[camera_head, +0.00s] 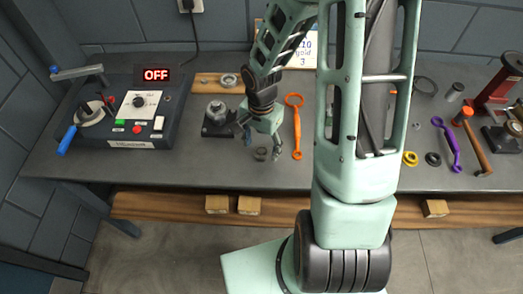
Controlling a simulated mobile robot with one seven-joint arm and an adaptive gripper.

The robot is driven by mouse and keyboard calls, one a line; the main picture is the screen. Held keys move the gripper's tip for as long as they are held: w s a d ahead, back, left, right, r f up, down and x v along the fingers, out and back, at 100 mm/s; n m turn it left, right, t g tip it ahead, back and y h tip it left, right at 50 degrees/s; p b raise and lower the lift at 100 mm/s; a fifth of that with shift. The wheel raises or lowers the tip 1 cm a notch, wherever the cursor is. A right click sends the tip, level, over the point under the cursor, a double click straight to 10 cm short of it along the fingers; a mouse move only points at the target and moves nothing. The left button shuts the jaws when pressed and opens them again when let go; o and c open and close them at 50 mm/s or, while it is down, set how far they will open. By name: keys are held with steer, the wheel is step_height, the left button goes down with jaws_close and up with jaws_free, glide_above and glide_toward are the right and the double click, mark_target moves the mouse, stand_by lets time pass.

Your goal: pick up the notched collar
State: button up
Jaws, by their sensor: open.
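My gripper (262,146) points down over the grey bench, with its fingers apart. A small dark grey ring (261,154), which may be the notched collar, lies on the bench just below and between the fingertips. It is too small to see a notch, and I cannot tell whether a finger touches it. Other rings that could be confused with it are a metal ring (228,80) on a wooden board, a yellow ring (410,158) and a black ring (433,159) at the right.
A dark fixture with a metal cylinder (216,112) stands close left of my gripper. An orange wrench (296,125) lies close right. A control box (135,105) reading OFF is at the left. A purple wrench (447,145) and a red press (498,85) are at the right.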

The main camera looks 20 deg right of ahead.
steer(key=shift+f+b, duration=0.25)
steer(key=shift+b, duration=0.15)
steer(key=shift+c, duration=0.3)
steer(key=c, duration=1)
